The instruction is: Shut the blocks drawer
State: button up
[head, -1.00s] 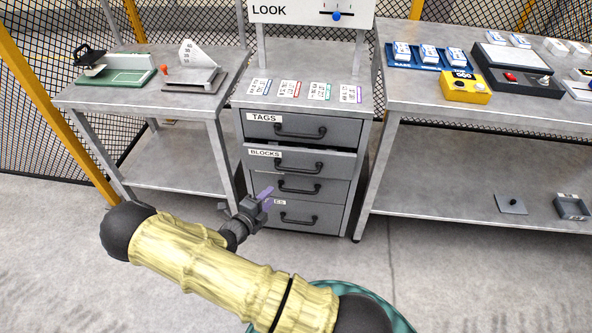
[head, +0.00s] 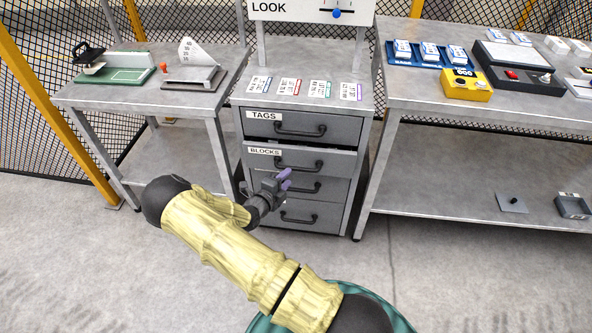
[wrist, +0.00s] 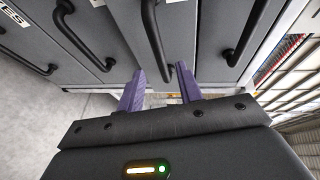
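The blocks drawer (head: 333,161) is the second drawer down in the grey cabinet and carries a BLOCKS label. It stands out slightly, with a dark gap above its front. Its black handle (head: 305,166) shows in the head view, and I take the third handle from the left in the wrist view (wrist: 155,42) to be the same one. My gripper (head: 288,180) has purple fingers, spread apart and empty. It is in front of the cabinet, just below the blocks handle in the head view, and hides part of the drawer below. Contact cannot be told.
The TAGS drawer (head: 342,127) is above and the bottom drawer (head: 335,219) is below; both look shut. Printed cards (head: 290,88) lie on the cabinet top. A left table (head: 120,97) and a right workbench (head: 410,101) flank the cabinet. The floor in front is clear.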

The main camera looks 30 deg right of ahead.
aim_at(295, 170)
jog(key=x, duration=0.7)
jog(key=shift+b, duration=0.3)
jog(key=shift+d, duration=0.1)
grip_shut()
